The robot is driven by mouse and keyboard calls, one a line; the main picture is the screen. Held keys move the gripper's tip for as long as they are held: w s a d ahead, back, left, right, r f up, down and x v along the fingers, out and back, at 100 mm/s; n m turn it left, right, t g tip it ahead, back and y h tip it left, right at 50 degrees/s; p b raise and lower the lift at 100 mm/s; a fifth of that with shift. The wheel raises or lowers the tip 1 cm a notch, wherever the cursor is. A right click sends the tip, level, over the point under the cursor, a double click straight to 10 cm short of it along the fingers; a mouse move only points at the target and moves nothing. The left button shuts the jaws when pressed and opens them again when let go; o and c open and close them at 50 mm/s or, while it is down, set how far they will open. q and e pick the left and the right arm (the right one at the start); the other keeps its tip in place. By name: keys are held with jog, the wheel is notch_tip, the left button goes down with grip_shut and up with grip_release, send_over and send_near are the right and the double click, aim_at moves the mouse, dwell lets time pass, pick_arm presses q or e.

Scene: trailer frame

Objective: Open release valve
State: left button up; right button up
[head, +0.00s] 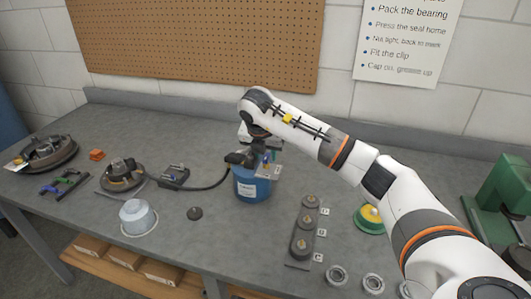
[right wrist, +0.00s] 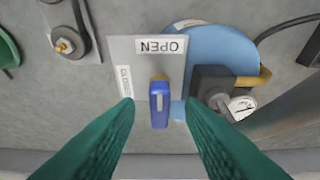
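The release valve's blue lever (right wrist: 160,108) stands out from a pale plate (right wrist: 122,52) in the right wrist view. From its brass-coloured pivot, the lever points down in the picture, away from the OPEN label (right wrist: 160,46), which appears upside down. A smaller label (right wrist: 125,82) on the plate's left edge is hard to read. My right gripper (right wrist: 160,104) is open, with one green fingertip on each side of the lever and visible gaps between. In the head view, my right arm reaches over the blue tank (head: 251,189) and partly hides the valve. My left gripper is not in view.
A hose (head: 213,184) joins the tank to a dark device (head: 174,178).

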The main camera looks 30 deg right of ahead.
jog(key=v, duration=1.2)
jog(key=shift+b, duration=0.45)
jog(key=shift+f, duration=0.1)
